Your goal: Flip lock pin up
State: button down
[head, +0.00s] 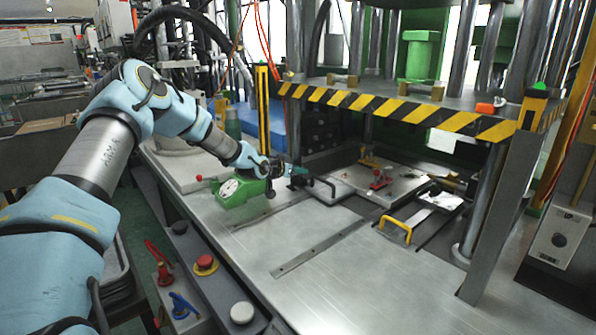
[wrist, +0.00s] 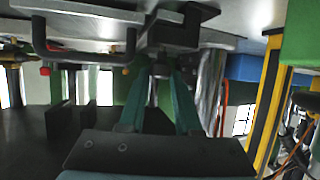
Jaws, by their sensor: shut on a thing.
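My gripper (head: 287,171) is at the left edge of the press, beside a small dark block (head: 298,181) on the metal table. In the wrist view my gripper's two green fingers (wrist: 162,74) close in on a small grey pin-like piece (wrist: 160,69) just under the dark block (wrist: 178,33). This looks like the lock pin, and the fingers are shut on it. Its exact angle is hard to tell, as the fingers cover much of it. In the head view the pin is too small to make out.
A black bar handle (head: 326,187) sits right of the block, also in the wrist view (wrist: 84,50). A striped press beam (head: 400,108) hangs above.

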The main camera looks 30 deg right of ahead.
jog(key=shift+r, duration=1.3)
jog(key=c, duration=0.6)
grip_release()
jog(key=shift+a+b, duration=0.1)
jog(key=shift+b, duration=0.2)
jog(key=b+v, duration=0.3)
jog(key=v, duration=0.7)
jog(key=shift+s+a, duration=0.2)
jog(key=shift+a, duration=0.05)
